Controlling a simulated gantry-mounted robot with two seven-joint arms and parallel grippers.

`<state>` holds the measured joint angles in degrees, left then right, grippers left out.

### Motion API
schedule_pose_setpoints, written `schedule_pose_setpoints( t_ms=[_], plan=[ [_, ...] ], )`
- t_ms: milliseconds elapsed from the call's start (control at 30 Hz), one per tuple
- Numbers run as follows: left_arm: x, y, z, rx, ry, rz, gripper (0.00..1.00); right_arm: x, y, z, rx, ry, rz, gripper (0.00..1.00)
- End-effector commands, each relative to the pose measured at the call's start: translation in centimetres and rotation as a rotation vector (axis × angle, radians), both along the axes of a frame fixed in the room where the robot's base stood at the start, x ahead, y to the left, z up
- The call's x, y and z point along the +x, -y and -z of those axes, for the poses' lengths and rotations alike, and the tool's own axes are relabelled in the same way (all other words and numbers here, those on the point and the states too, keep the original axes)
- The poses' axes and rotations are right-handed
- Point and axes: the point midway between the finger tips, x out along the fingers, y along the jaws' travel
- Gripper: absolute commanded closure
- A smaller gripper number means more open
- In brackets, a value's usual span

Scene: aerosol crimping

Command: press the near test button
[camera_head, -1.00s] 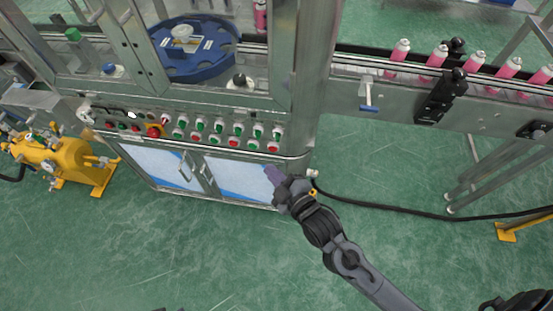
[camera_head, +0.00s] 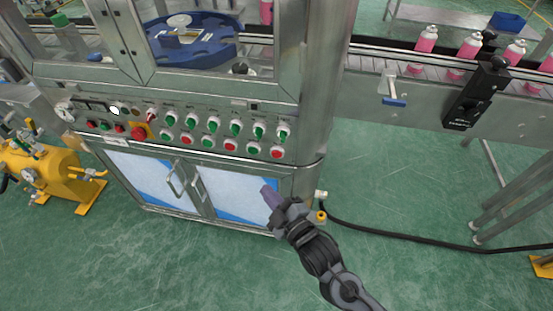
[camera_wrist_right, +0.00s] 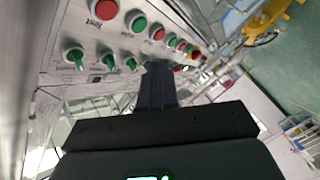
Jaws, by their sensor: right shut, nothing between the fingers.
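The control panel (camera_head: 200,128) on the crimping machine's front carries a row of green and red push buttons below a row of green knobs. The red button (camera_head: 277,153) at the right end of the lower row also shows at the top of the right wrist view (camera_wrist_right: 103,8), beside lettering that seems to read "Test". Another red button (camera_head: 230,145) sits two places left. My right gripper (camera_head: 266,191) is shut and empty, below the panel in the head view and in front of the cabinet doors, apart from the buttons. My left gripper is out of view.
A large red emergency-style button (camera_head: 139,131) is at the panel's left. The cabinet door handle (camera_head: 174,184) sticks out below. A conveyor (camera_head: 440,72) with pink cans runs right. A black cable (camera_head: 400,236) lies on the green floor. A yellow pump (camera_head: 45,175) stands left.

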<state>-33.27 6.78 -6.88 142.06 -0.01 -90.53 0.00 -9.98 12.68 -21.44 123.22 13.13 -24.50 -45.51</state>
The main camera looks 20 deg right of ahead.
Motion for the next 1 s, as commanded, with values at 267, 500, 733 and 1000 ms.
schedule_pose_setpoints(
  t_ms=[267, 500, 733, 1000],
  plan=[
    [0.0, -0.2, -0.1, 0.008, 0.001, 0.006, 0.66, 0.0, 0.0, 0.0, 0.000, 0.000, 0.000, 1.00],
    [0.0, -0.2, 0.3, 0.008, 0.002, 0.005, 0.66, 0.5, 0.3, 0.1, -0.001, 0.001, -0.001, 1.00],
    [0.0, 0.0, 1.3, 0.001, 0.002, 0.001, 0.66, 2.3, 1.6, 0.1, -0.001, 0.004, 0.002, 1.00],
    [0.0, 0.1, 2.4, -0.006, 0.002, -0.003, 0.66, 5.0, 3.5, 0.1, -0.002, 0.002, 0.001, 1.00]
  ],
)
